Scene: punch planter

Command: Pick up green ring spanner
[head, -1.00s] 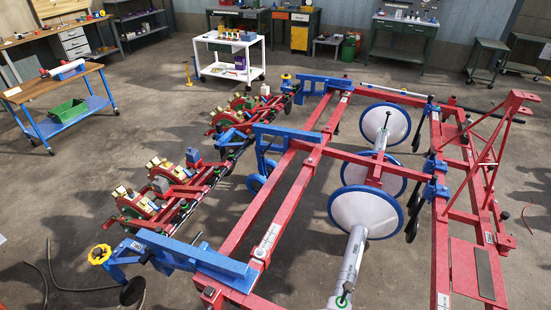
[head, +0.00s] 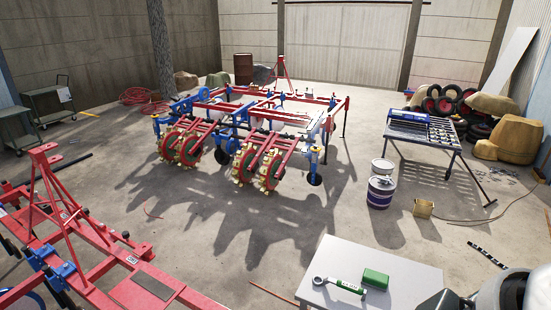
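A ring spanner (head: 345,286) with a green shaft and a pale ring at its left end lies on a white tabletop (head: 412,285) at the bottom of the head view. The ring end is near the table's left edge. A green block-like item (head: 375,279) lies just right of the spanner, apart from the ring. Neither of my grippers is in view. Rounded grey and white shapes fill the bottom right corner and hide the floor there.
A red and blue planter (head: 250,125) stands mid-floor. Red frame parts (head: 90,240) fill the lower left. Floor between planter and white table is open.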

